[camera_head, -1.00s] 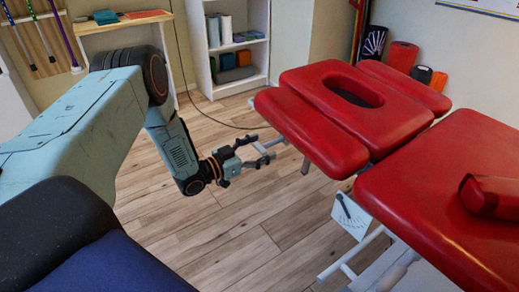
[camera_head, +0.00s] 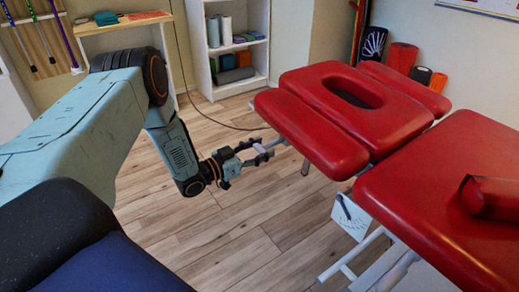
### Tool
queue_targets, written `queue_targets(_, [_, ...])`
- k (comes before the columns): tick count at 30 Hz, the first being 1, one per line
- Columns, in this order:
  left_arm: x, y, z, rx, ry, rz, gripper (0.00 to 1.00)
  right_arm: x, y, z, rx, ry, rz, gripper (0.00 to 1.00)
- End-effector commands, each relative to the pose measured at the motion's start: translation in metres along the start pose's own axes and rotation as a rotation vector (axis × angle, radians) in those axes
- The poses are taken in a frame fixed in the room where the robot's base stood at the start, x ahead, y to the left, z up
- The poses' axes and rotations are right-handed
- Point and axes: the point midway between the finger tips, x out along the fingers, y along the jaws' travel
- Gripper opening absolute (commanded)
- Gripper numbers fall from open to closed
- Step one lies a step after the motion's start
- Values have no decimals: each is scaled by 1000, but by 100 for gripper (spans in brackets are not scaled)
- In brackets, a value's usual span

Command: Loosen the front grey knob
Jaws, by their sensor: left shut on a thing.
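The red padded treatment table (camera_head: 330,148) stands at the right, with a face hole in its head section. My left gripper (camera_head: 264,152) is beside the near left corner of the head section, just below the red pad level. Its fingers are closed on a small grey piece, the front grey knob (camera_head: 261,148), which is mostly hidden between them. The knob's turn position is too small to tell. My right gripper is out of view.
A white plate with a dark lever (camera_head: 350,217) hangs under the table, near white frame bars (camera_head: 352,262). A red roll (camera_head: 491,196) lies on the main pad. White shelves (camera_head: 231,50) stand at the back. The wooden floor left of the table is clear.

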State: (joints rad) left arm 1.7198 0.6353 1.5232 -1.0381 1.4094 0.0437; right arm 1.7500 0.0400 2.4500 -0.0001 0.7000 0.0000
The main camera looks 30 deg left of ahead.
Motion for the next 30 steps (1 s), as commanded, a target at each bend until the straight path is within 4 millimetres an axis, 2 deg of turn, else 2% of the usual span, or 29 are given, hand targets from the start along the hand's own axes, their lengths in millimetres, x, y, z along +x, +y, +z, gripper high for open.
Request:
queue_targets(8, [0,0,0,-180,-2,1,18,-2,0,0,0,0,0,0])
queue_targets(30, [0,-1,2,-883,-2,-1,18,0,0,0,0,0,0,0])
